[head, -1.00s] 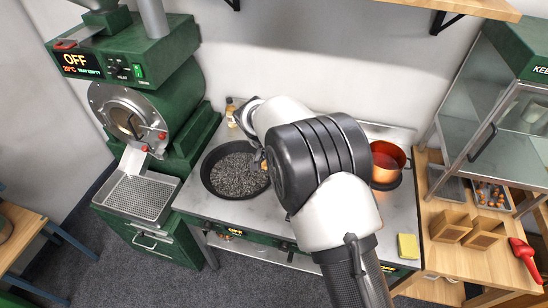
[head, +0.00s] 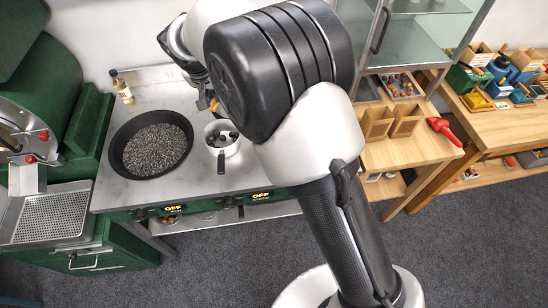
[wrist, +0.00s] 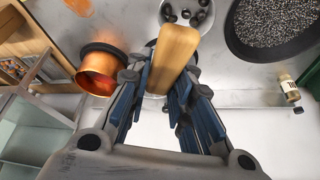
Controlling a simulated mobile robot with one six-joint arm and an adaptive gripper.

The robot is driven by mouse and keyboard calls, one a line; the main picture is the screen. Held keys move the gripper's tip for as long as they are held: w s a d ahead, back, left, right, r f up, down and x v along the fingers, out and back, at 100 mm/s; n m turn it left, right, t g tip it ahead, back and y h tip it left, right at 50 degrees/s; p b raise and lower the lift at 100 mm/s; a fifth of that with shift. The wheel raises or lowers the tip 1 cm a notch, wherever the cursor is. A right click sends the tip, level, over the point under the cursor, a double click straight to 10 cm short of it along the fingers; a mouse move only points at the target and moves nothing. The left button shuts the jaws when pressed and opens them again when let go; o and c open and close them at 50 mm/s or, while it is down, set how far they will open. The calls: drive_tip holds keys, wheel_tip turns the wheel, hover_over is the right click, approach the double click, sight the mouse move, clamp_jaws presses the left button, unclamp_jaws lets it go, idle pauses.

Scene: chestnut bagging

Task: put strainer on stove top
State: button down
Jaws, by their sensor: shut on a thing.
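The strainer (head: 230,151) shows in the head view as a pale round bowl with several dark chestnuts in it, right of the black pan. A dark handle-like part points from it toward the stove's front edge. My gripper (head: 211,98) is behind it, partly hidden by my arm. In the wrist view my gripper (wrist: 163,84) is shut on a wooden handle (wrist: 175,52), which runs toward the chestnut bowl at the top edge. The bowl is over the grey stove top (head: 160,92); I cannot tell whether it touches it.
A black pan (head: 117,165) of dark grit sits left on the stove. A small bottle (head: 124,91) stands behind it. A copper pot (wrist: 98,72) shows in the wrist view. A wooden table with wooden boxes (head: 378,124) and a red scoop (head: 445,130) is at right.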

drive_tip(key=d+b, duration=0.5)
drive_tip(key=d, duration=0.3)
wheel_tip(320, 180, down, 20)
drive_tip(key=b, duration=0.4)
drive_tip(key=shift+w+a+r, duration=0.15)
drive_tip(key=c, duration=1.8)
unclamp_jaws()
drive_tip(key=shift+f+b, duration=0.25)
drive_tip(key=shift+b, duration=0.05)
drive_tip(key=shift+c, duration=0.2)
drive_tip(key=o, duration=0.4)
drive_tip(key=shift+r, duration=0.1)
